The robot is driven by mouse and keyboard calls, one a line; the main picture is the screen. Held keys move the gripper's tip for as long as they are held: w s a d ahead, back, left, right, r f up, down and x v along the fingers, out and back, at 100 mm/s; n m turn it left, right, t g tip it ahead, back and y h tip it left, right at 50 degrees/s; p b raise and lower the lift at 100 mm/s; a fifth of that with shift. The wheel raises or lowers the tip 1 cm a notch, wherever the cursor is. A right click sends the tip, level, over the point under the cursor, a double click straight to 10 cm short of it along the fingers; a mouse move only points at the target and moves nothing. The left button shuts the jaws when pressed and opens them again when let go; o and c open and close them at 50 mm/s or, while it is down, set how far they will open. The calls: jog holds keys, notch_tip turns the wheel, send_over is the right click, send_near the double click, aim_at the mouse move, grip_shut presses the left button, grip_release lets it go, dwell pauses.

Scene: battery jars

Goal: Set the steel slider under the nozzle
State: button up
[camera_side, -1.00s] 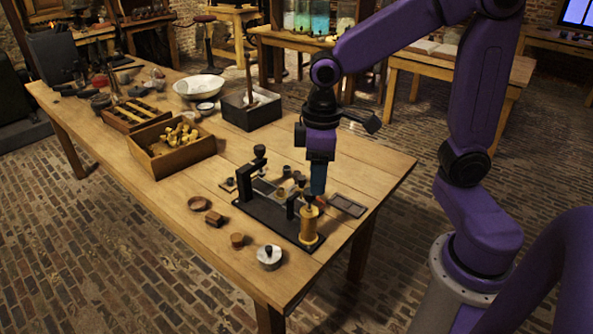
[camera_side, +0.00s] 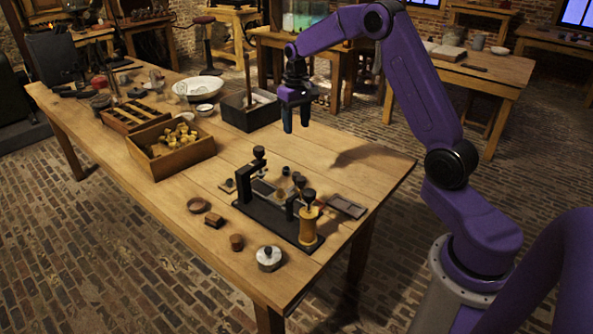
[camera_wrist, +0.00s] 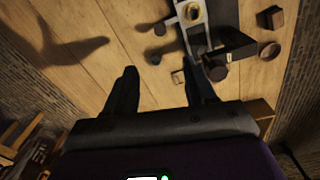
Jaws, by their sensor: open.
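My gripper (camera_side: 296,127) is open and empty, raised above the table behind the black fixture (camera_side: 285,230). Its two spread fingers also show in the wrist view (camera_wrist: 160,68). The fixture has a black upright (camera_side: 245,187) with a knob and a brass cylinder (camera_side: 308,228) with a dark top. In the wrist view a pale grey metal piece with round parts (camera_wrist: 196,40) lies along the fixture; it may be the steel slider, but I cannot tell for sure. Which part is the nozzle is not clear, nor whether the slider lies under it.
A flat dark tray (camera_side: 350,208) lies right of the fixture. A silver round weight (camera_side: 268,258), a small wooden cylinder (camera_side: 237,242) and a wooden ring (camera_side: 197,205) stand in front and left. A wooden box of brass pieces (camera_side: 172,150) and a dark open box (camera_side: 249,112) stand farther back.

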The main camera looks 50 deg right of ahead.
aim_at(297, 174)
notch_tip(297, 174, down, 17)
jog(key=shift+f, duration=0.1)
dwell(0.5)
grip_shut()
jog(key=shift+s, duration=0.15)
